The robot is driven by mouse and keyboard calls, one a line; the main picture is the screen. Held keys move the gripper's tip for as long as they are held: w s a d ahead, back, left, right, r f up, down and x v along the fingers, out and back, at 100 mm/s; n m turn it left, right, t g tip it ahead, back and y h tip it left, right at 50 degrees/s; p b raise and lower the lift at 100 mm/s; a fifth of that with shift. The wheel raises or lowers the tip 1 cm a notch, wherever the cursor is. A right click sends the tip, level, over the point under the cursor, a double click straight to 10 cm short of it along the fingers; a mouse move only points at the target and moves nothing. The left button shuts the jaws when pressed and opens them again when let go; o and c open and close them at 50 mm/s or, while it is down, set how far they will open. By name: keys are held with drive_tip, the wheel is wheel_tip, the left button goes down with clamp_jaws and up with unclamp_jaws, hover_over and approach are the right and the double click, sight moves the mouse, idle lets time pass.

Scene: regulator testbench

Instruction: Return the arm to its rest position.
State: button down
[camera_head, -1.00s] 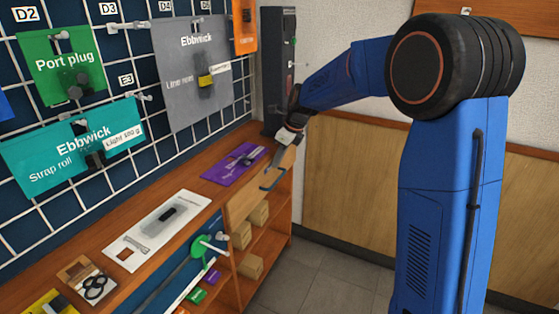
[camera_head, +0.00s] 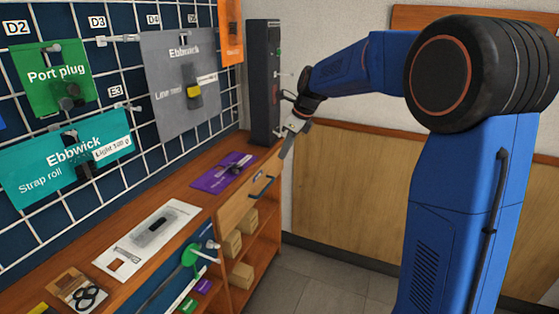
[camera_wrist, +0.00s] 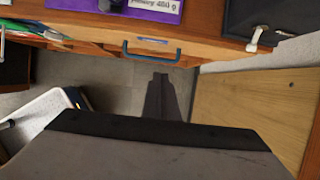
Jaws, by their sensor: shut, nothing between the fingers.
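My gripper (camera_head: 287,148) is at the end of my blue arm in the head view, in the air just right of the bench's right end. It is shut with nothing in it. It is beside the dark upright unit (camera_head: 264,80) and a little right of the drawer handle (camera_head: 262,186). In the wrist view my gripper (camera_wrist: 162,78) points over the floor, in front of the blue drawer handle (camera_wrist: 151,52). Its fingertips are apart from the bench edge.
The wooden bench (camera_head: 180,191) carries a purple card (camera_head: 223,172) and a white sheet (camera_head: 146,238). In the wrist view a wood panel (camera_wrist: 255,110) is at right. The grey floor (camera_head: 330,270) right of the bench is clear.

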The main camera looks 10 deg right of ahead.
drive_tip(key=s+d+r+n+t+h, duration=0.1)
drive_tip(key=s+d+r+n, duration=0.15)
drive_tip(key=s+n, duration=0.6)
drive_tip(key=s+d+r+n+h, duration=0.1)
drive_tip(key=s+d+n, duration=0.25)
drive_tip(key=s, duration=1.05)
drive_tip(key=s+d+f+n, duration=0.1)
drive_tip(key=s+f+n, duration=0.1)
drive_tip(key=s+n, duration=0.2)
drive_tip(key=s+d+f+n+h, duration=0.1)
drive_tip(key=s+f+n, duration=0.2)
drive_tip(key=s, duration=0.6)
drive_tip(key=s+d+f+n+t, duration=0.1)
drive_tip(key=s+f+n, duration=0.2)
drive_tip(key=s+n, duration=0.3)
drive_tip(key=shift+s+d+f+h, duration=0.25)
drive_tip(key=shift+s+d+h, duration=0.1)
drive_tip(key=shift+s, duration=0.45)
